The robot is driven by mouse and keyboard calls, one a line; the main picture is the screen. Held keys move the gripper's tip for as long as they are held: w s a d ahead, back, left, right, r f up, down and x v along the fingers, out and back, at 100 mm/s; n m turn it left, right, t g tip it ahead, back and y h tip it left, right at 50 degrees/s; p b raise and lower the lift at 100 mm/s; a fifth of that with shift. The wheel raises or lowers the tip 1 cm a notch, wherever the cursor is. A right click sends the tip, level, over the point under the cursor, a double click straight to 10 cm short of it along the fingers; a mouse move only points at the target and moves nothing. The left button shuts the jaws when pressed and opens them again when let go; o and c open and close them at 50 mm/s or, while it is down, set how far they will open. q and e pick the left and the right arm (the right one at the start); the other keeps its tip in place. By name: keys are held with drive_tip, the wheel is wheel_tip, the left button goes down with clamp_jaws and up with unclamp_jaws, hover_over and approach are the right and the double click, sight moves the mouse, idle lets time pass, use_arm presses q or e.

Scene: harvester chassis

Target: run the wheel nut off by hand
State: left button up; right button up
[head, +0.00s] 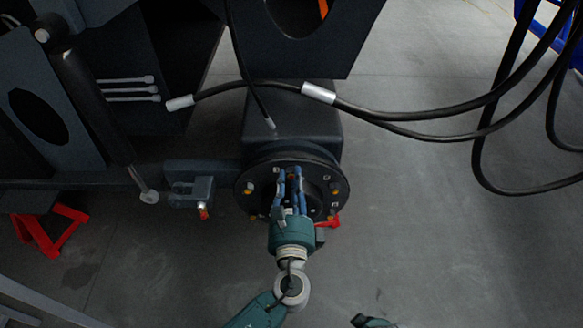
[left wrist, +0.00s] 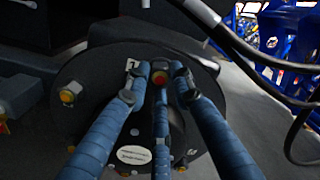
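The wheel hub (head: 246,176) is a dark round flange with several yellowish nuts around its face.
Black hoses (head: 405,118) with silver ends hang above and right of the hub. A red stand (head: 50,230) is on the floor at left, and a red part (head: 329,221) shows beside the hub. A bracket (head: 190,187) juts out left of it. The floor at right is clear.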

use_arm(q)
clamp_jaws()
use_arm(e)
drive_tip(key=shift+s+f, duration=0.2)
drive_tip(key=shift+s, duration=0.25)
drive_tip(key=shift+f, duration=0.1)
